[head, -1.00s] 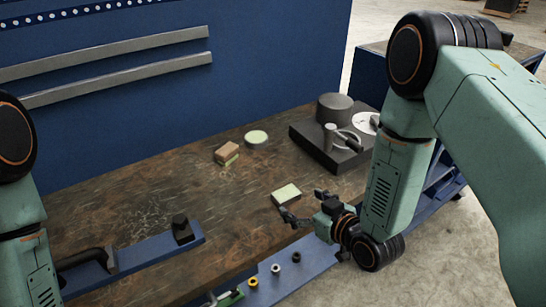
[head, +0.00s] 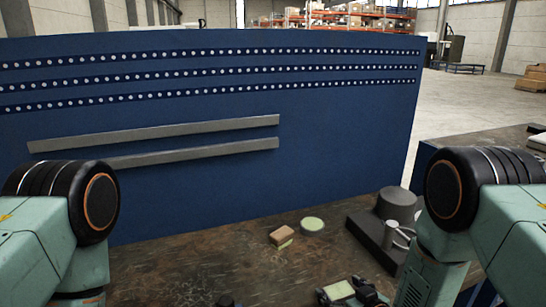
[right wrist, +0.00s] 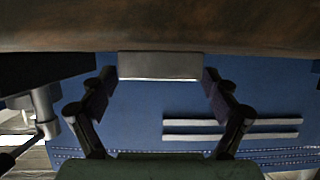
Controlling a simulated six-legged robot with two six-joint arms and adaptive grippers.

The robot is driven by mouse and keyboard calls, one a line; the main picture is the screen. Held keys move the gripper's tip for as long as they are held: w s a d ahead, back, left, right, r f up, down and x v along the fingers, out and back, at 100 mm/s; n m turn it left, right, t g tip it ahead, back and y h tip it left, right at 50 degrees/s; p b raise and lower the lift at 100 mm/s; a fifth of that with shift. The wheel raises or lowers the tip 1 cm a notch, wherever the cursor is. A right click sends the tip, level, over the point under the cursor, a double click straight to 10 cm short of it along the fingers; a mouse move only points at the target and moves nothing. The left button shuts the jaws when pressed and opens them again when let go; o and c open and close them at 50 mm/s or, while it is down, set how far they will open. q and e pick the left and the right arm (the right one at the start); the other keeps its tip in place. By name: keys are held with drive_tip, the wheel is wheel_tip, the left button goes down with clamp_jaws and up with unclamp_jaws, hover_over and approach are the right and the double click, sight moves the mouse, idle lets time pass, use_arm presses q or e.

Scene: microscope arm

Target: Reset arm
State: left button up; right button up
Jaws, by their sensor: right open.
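My right gripper (head: 341,290) is low in the head view, at the bottom edge, with its fingers apart. A small block with a pale green top (head: 338,290) lies on the table by its fingertips. In the right wrist view the right gripper (right wrist: 160,85) is open, and the block's pale side (right wrist: 160,66) shows between and just beyond the fingers; I cannot tell whether they touch it.
A tall blue panel (head: 200,190) with two grey rails (head: 190,142) closes the back. The worn tabletop (head: 200,250) is clear at centre left.

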drive_tip(key=shift+r, duration=0.55)
drive_tip(key=shift+f, duration=0.1)
